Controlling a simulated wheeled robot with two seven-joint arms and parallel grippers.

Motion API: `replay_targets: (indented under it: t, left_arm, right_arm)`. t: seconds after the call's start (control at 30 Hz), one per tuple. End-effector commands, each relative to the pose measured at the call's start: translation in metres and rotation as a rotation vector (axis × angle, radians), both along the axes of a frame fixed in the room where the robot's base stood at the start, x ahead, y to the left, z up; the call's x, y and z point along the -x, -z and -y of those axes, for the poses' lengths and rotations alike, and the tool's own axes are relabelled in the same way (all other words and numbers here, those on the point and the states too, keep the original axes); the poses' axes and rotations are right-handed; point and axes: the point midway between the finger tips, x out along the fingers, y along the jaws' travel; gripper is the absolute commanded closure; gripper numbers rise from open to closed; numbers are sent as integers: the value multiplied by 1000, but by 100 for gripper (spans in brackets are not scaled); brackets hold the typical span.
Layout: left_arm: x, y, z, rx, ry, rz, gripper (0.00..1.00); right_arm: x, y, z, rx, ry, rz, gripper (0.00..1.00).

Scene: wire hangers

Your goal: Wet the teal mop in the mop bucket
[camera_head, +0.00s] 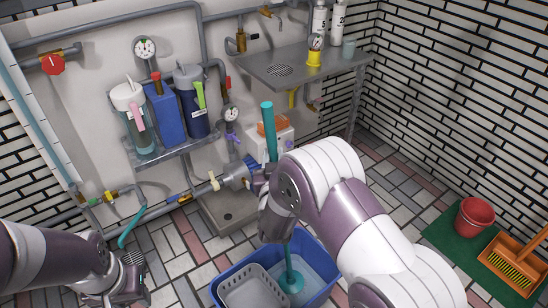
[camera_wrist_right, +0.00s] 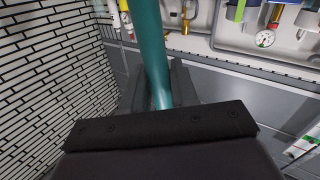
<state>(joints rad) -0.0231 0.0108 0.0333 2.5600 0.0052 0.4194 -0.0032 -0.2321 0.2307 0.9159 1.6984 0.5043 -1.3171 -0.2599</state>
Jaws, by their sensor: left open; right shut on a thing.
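The teal mop (camera_head: 269,130) stands nearly upright in the head view. My right gripper (camera_head: 262,185) is shut on its handle, which also shows between the fingers in the right wrist view (camera_wrist_right: 152,60). The handle's middle is hidden behind my right arm. The mop's teal lower end (camera_head: 290,280) is inside the blue mop bucket (camera_head: 222,270), in the part with pale water beside the grey wringer basket (camera_head: 252,292). Whether it touches the bottom I cannot tell. My left gripper (camera_head: 128,285) is open and empty at the lower left, apart from the bucket.
A floor basin (camera_head: 228,216) lies behind the bucket, below wall pipes and filter canisters (camera_head: 135,120). A metal shelf (camera_head: 300,65) is at the back. A red bucket (camera_head: 475,217) and an orange dustpan (camera_head: 515,260) stand on a green mat (camera_head: 455,238) at right.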

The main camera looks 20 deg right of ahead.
Motion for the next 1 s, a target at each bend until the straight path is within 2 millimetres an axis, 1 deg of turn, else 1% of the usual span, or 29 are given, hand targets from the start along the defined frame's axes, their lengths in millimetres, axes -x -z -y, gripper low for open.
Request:
replay_targets:
  t: [0.1, 0.17, 0.3, 1.0]
  left_arm:
    - [0, -1, 0, 0, 0, 0, 57]
    - [0, -5, 0, 0, 0, 0, 57]
    - [0, -24, 0, 0, 0, 0, 57]
    - [0, -103, 0, 0, 0, 0, 57]
  right_arm:
    - [-1, -3, 0, 1, 0, 6, 100]
    - [-1, -9, 0, 1, 0, 6, 100]
    - [-1, -31, 0, 1, 0, 6, 100]
    - [-1, -131, 0, 1, 0, 7, 100]
